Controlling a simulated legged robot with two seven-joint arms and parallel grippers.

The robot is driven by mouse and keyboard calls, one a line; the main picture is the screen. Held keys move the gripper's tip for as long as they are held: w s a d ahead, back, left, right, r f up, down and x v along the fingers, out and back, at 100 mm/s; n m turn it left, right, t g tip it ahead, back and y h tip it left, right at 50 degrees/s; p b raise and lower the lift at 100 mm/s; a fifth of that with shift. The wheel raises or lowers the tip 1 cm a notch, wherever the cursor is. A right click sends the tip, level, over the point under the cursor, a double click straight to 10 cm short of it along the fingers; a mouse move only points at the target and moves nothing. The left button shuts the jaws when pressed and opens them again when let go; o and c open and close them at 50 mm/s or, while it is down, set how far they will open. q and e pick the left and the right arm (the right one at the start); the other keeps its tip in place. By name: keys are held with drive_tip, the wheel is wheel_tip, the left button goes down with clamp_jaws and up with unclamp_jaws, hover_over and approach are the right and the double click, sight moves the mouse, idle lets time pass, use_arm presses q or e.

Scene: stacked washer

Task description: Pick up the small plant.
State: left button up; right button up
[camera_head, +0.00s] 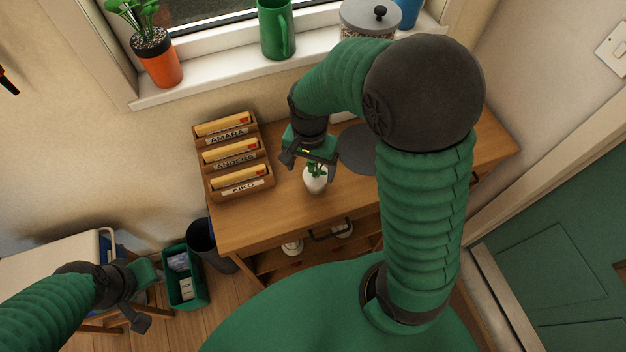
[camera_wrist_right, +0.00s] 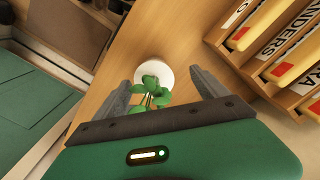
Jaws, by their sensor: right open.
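The small plant (camera_head: 315,181) has green leaves in a white round pot and stands on the wooden desk (camera_head: 285,205), right of the letter rack. In the right wrist view the small plant (camera_wrist_right: 152,82) lies between and just beyond the fingertips. My right gripper (camera_head: 308,160) is at the plant's leaves, its fingers apart on either side; it also shows in the wrist view (camera_wrist_right: 160,88). It holds nothing. My left gripper (camera_head: 140,295) is at the lower left, away from the plant; its finger gap is not clear.
A wooden letter rack (camera_head: 240,190) with named slots stands left of the plant. An orange potted plant (camera_head: 162,65), a green mug (camera_head: 276,30) and a lidded glass jar (camera_head: 368,18) are on the windowsill. A green bin (camera_head: 184,280) and a dark bin (camera_head: 205,245) stand below.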

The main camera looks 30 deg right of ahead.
sight(317, 174)
drive_tip(key=f, duration=0.3)
drive_tip(key=shift+s+d+f+b, duration=0.1)
drive_tip(key=shift+s+f+b, duration=0.1)
drive_tip(key=shift+s+b, duration=0.15)
drive_tip(key=shift+w+d+f, duration=0.1)
drive_tip(key=shift+d+f, duration=0.6)
drive_tip(key=shift+f, duration=0.15)
drive_tip(key=shift+d, duration=0.35)
drive_tip(key=shift+a+r, duration=0.1)
drive_tip(key=shift+a, duration=0.3)
drive_tip(key=c, duration=0.5)
drive_tip(key=shift+a+r, duration=0.1)
drive_tip(key=shift+a, duration=0.25)
drive_tip(key=c, duration=0.5)
drive_tip(key=shift+c, duration=1)
drive_tip(key=shift+d, duration=0.1)
drive_tip(key=shift+c, duration=1.2)
drive_tip(key=shift+d, duration=0.35)
drive_tip(key=shift+c, duration=0.6)
use_arm(q)
drive_tip(key=shift+s+d+f, duration=0.1)
drive_tip(key=shift+d+f, duration=0.15)
drive_tip(key=shift+d, duration=0.2)
